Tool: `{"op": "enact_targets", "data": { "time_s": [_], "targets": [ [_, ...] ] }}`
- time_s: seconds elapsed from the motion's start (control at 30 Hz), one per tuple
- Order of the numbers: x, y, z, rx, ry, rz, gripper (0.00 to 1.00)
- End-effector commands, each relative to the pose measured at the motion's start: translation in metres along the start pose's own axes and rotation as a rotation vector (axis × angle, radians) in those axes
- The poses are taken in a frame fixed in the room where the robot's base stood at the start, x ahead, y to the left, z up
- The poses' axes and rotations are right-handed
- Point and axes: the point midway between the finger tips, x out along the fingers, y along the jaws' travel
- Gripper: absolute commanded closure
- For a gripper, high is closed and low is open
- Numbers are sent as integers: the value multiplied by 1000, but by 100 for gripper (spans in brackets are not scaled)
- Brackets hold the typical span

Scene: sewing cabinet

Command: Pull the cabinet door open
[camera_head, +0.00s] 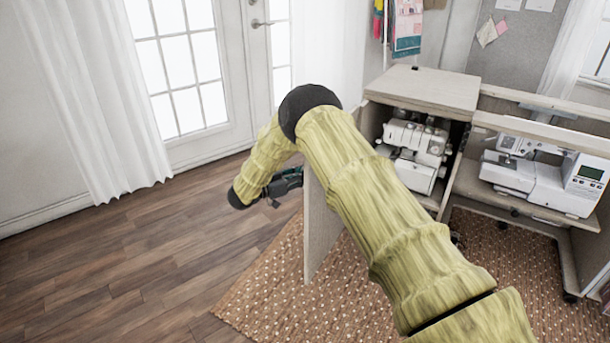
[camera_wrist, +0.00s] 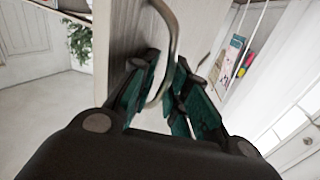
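The cabinet door (camera_head: 320,228) is a pale panel that stands swung out from the sewing cabinet (camera_head: 432,88), with its inside uncovered. In the wrist view the door (camera_wrist: 122,32) fills the upper middle, and its curved metal handle (camera_wrist: 173,36) runs down between my fingers. My gripper (camera_wrist: 168,66) is drawn in around the handle, with a finger on each side; its pads look closed on the bar. In the head view my gripper (camera_head: 287,183) is at the left face of the door, and the handle is hidden.
A serger (camera_head: 412,150) sits inside the cabinet, and a white sewing machine (camera_head: 543,178) stands on the shelf to its right. A patterned rug (camera_head: 262,295) lies below the door. Wooden floor (camera_head: 130,262) is clear at left, before glazed doors (camera_head: 185,70) and a curtain (camera_head: 95,95).

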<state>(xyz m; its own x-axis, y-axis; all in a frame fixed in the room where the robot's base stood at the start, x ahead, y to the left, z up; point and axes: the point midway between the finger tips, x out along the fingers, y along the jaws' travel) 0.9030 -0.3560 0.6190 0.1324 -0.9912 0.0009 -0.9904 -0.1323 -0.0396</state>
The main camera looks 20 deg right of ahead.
Motion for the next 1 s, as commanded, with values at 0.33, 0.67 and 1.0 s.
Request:
{"op": "enact_targets", "data": {
  "time_s": [0.33, 0.67, 1.0],
  "targets": [
    [-43, -1, 2, -2, -2, -5, 82],
    [-97, -2, 1, -1, 0, -2, 82],
    [-120, -2, 0, 0, 0, 0, 82]
  ]
}}
